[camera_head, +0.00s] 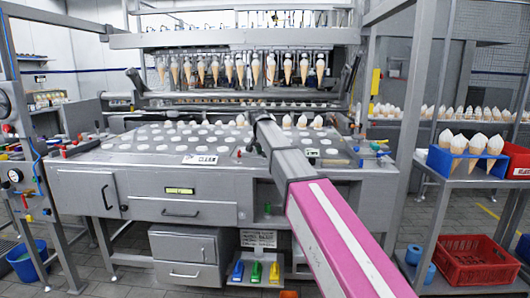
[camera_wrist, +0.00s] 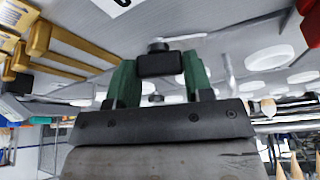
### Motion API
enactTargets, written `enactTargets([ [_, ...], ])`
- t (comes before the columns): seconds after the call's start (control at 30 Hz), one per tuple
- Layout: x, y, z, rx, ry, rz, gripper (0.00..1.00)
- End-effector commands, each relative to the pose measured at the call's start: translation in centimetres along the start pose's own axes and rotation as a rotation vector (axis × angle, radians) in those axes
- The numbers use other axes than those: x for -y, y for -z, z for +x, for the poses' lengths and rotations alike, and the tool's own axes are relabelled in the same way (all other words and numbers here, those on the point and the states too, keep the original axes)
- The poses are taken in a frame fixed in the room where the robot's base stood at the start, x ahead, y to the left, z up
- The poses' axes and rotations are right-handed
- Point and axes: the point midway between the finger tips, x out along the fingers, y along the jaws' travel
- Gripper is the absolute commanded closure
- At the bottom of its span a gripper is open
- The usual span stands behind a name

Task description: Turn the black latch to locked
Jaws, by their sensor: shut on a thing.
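The black latch (camera_wrist: 159,64) shows in the wrist view as a dark block with a round knob, set on the grey metal surface. My gripper (camera_wrist: 160,78) has green fingers, one on each side of the latch, and is shut on it. In the head view my arm reaches over the grey machine table (camera_head: 150,172), and its end hides most of the gripper and the latch. I cannot tell the latch's exact angle from these views.
White round caps cover the table top around my arm. A row of cones (camera_head: 255,70) hangs behind. A blue cone holder (camera_head: 465,164) stands on the right shelf, above a red crate (camera_head: 475,262). Yellow bars (camera_wrist: 60,50) lie left of my gripper in the wrist view.

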Motion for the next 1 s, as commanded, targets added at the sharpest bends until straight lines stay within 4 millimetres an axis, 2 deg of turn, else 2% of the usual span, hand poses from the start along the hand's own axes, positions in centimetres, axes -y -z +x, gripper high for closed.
enactTargets([
  [1.0, 0.40, 0.29, 0.01, -0.001, -0.357, 0.858, 0.77],
])
